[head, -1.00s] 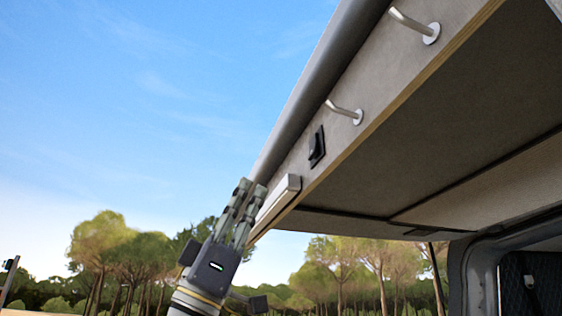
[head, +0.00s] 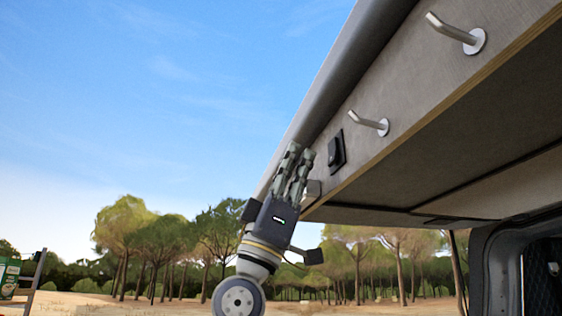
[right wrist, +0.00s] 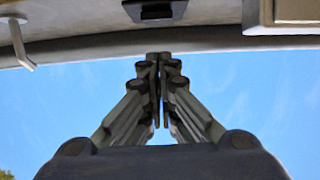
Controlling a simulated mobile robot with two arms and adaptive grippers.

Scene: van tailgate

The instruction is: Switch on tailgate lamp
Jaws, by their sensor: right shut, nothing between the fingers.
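A black rocker switch (head: 336,150) sits on the grey tailgate panel (head: 425,85). In the right wrist view the switch (right wrist: 153,11) is at the top centre, beyond the fingertips. A pale bar (head: 312,192), which looks like the lamp, is lower on the panel, mostly hidden behind my right gripper. Its end (right wrist: 292,12) shows at top right in the right wrist view, with no glow visible. My right gripper (head: 300,150) is shut and empty, pointing up, left of the switch in the head view. A gap shows between fingertips and switch in the wrist view. My left gripper is out of view.
Two metal hooks (head: 370,123) (head: 455,33) stick out of the panel above the switch. The dark rounded tailgate edge (head: 340,75) runs along its left. The van's door frame (head: 490,265) is at lower right. Open sky lies to the left.

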